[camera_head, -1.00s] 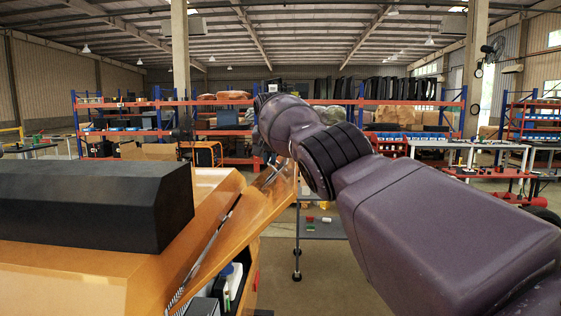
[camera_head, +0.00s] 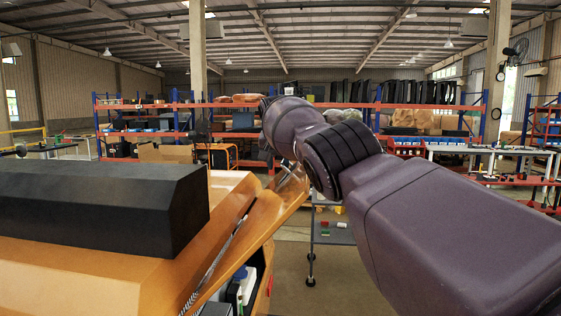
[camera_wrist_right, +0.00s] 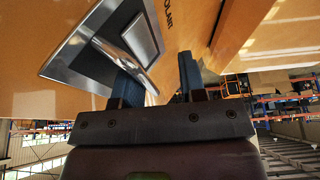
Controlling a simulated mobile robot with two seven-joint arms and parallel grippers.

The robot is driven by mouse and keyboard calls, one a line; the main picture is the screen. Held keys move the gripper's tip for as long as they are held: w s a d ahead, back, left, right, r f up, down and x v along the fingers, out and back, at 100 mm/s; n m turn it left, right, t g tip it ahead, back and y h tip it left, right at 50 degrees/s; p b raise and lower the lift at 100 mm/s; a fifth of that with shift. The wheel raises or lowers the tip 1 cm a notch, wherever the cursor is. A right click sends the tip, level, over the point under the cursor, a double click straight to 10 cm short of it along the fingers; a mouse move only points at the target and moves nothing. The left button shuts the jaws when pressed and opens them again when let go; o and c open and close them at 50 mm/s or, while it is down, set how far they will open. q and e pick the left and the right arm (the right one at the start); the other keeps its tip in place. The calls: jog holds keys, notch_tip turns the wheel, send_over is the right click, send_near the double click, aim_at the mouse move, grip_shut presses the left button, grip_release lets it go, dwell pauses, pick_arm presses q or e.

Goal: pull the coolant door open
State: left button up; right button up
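The orange light tower body (camera_head: 75,262) fills the lower left of the head view. Its orange coolant door (camera_head: 262,222) stands partly open on the right side, and pale parts (camera_head: 244,284) show inside below it. In the right wrist view the door panel (camera_wrist_right: 200,25) carries dark lettering ending in "OLANT" and a silver latch (camera_wrist_right: 85,50) with a raised paddle (camera_wrist_right: 141,38). My right gripper (camera_wrist_right: 155,80) has its fingers apart. The left finger reaches into the latch recess beside the paddle; contact is unclear. My left gripper is not in view.
A long black box-shaped part (camera_head: 105,205) lies on top of the tower. A low grey table (camera_head: 332,230) stands just beyond the door. Loaded shelves (camera_head: 235,135) line the back. Clear floor (camera_head: 345,285) shows right of the tower.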

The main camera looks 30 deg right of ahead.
jog(key=shift+d+r, duration=0.1)
jog(key=shift+r, duration=0.05)
jog(key=shift+r, duration=0.1)
jog(key=shift+s+r, duration=0.1)
jog(key=shift+r, duration=0.1)
pick_arm(q)
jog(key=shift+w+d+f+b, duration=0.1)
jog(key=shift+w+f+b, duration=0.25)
jog(key=shift+b, duration=0.5)
pick_arm(e)
jog(key=v, duration=1)
jog(key=shift+s, duration=0.1)
